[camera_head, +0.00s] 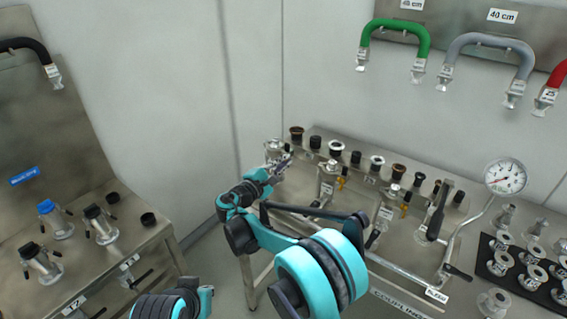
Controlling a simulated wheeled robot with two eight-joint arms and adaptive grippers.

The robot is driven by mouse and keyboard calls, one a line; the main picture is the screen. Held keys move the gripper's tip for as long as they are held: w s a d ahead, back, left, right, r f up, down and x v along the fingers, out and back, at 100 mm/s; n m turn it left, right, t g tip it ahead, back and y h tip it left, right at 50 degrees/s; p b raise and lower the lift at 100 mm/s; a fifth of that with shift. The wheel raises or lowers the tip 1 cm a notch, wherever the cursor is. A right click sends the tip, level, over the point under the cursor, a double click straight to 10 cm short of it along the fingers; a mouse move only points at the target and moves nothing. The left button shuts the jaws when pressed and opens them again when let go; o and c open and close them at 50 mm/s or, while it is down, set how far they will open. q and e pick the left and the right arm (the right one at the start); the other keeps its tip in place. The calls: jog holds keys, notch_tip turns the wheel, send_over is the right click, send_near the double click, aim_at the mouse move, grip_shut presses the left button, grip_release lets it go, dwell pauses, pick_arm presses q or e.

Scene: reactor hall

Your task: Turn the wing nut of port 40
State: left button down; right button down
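My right gripper (280,168) reaches over the left end of the steel port bench (325,140), with its fingertips close to a metal port fitting (273,147) at the bench's back left corner. Whether they touch it, and whether the fingers are open or shut, is too small to tell. No label reading port 40 is legible, and my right arm hides part of the bench front. Another capped metal port (328,178) stands just right of the gripper. My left arm shows only a link at the bottom edge; its gripper is out of view.
A pressure gauge (505,177) on a bent pipe stands at the bench's right, beside a black mat (486,262) with metal fittings. A second bench on the left carries a blue-capped port (53,218) and black-capped ports. Green (395,27) and grey (490,42) hoses hang on the wall panel.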

dwell(0.4)
jog(key=f+m, duration=0.1)
jog(key=m, duration=0.5)
jog(key=f+m, duration=0.1)
jog(key=m, duration=0.5)
jog(key=f+m, duration=0.1)
jog(key=m, duration=0.6)
jog(key=shift+w+a, duration=0.25)
jog(key=shift+a, duration=0.15)
jog(key=c, duration=1.7)
grip_release()
jog(key=shift+r, duration=0.1)
jog(key=v, duration=0.7)
jog(key=shift+s+a, duration=0.2)
